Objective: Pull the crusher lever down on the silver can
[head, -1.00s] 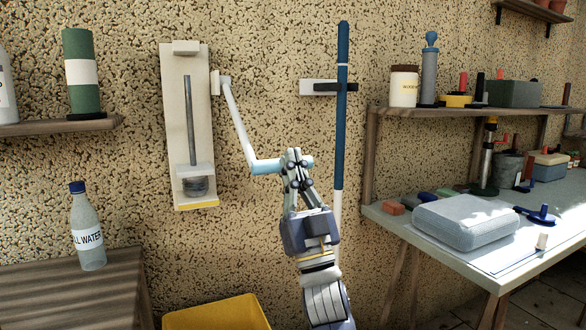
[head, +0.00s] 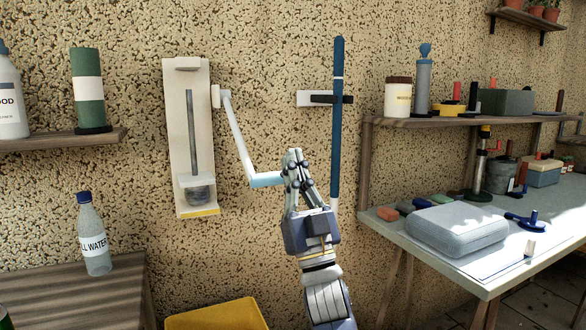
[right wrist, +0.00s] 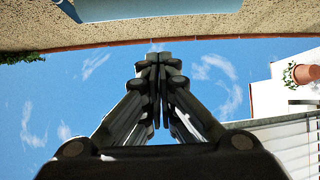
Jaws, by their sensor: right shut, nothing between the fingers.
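The can crusher (head: 172,130) is a cream wall-mounted plate with a grey rod and a yellow bottom edge. The silver can (head: 199,194) sits at its bottom, under the cream pressing block (head: 197,180). The white lever (head: 237,140) hangs down and right from its pivot. Its light blue handle (head: 265,179) sticks out to the right at the lower end. My right gripper (head: 294,155) is shut and empty, its fingers in front of the handle's right part; contact cannot be told. In the right wrist view a light blue piece, likely the handle (right wrist: 155,8), lies beyond the fingertips. My left gripper is not in view.
A blue and white pole (head: 337,120) hangs on a wall bracket just right of my gripper. A yellow bin (head: 215,315) stands below. A water bottle (head: 92,240) is on the wooden table at left. A workbench (head: 400,235) with a grey case (head: 460,228) stands at right.

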